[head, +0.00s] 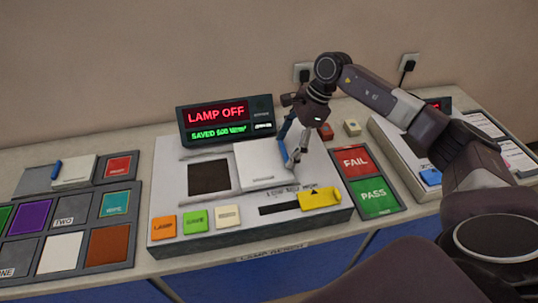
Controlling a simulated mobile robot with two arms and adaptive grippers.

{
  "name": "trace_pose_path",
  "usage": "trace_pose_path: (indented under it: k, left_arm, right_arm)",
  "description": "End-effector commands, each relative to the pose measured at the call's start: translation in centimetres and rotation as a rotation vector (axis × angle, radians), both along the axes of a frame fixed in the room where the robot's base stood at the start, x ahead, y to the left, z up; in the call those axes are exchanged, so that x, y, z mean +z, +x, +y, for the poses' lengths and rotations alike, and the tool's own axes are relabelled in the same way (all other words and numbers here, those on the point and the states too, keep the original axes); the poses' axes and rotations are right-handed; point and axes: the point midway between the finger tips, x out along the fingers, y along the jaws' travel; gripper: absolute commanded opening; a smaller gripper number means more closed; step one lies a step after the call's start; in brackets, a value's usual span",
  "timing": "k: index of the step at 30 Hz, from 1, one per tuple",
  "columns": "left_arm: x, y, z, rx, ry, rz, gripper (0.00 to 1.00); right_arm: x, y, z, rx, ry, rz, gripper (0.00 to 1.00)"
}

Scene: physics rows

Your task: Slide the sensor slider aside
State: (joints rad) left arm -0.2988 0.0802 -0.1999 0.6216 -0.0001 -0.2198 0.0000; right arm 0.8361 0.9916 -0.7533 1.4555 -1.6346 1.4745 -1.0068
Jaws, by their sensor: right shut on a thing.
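The lamp bench (171,192) is a pale console in the middle of the head view. On its top a white sliding cover (258,168) lies beside a dark square window (208,177), which is uncovered to its left. A blue handle (283,151) shows at the cover's right edge. My right gripper (294,159) reaches down from above and is shut on the blue handle; the fingers partly hide it. A yellow slider (320,199) sits at the right end of a dark slot near the front. My left gripper is not in view.
A display (226,117) reading LAMP OFF stands behind the cover. Orange, green and cream buttons (195,222) line the front left. Red FAIL and green PASS pads (375,197) lie to the right. A tray of coloured tiles (72,222) lies left. My right arm crosses the right side.

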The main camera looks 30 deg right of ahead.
Motion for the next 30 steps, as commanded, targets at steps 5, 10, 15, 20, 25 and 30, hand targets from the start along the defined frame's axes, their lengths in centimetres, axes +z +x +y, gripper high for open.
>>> trace_pose_path:
  k: [5,10,15,20,25,30]
  left_arm:
    - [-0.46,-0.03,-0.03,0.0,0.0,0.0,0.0]
    - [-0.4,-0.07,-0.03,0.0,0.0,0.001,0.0]
    - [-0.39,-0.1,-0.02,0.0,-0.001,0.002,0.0]
    - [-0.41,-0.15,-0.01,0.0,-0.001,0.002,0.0]
    - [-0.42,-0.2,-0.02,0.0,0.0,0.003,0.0]
    - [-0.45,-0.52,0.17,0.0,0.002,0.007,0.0]
  right_arm:
    - [0.08,-0.18,-1.02,-0.001,0.0,-0.003,0.29]
    - [0.18,-0.21,-1.15,-0.001,-0.002,-0.002,0.28]
    - [0.19,-0.22,-1.23,-0.002,-0.004,-0.003,0.74]
    - [0.13,-0.22,-1.13,-0.001,-0.003,-0.002,0.9]
    - [0.08,-0.23,-1.02,0.0,-0.001,-0.001,0.9]
    - [0.41,-0.24,-1.13,-0.001,-0.001,-0.002,0.9]
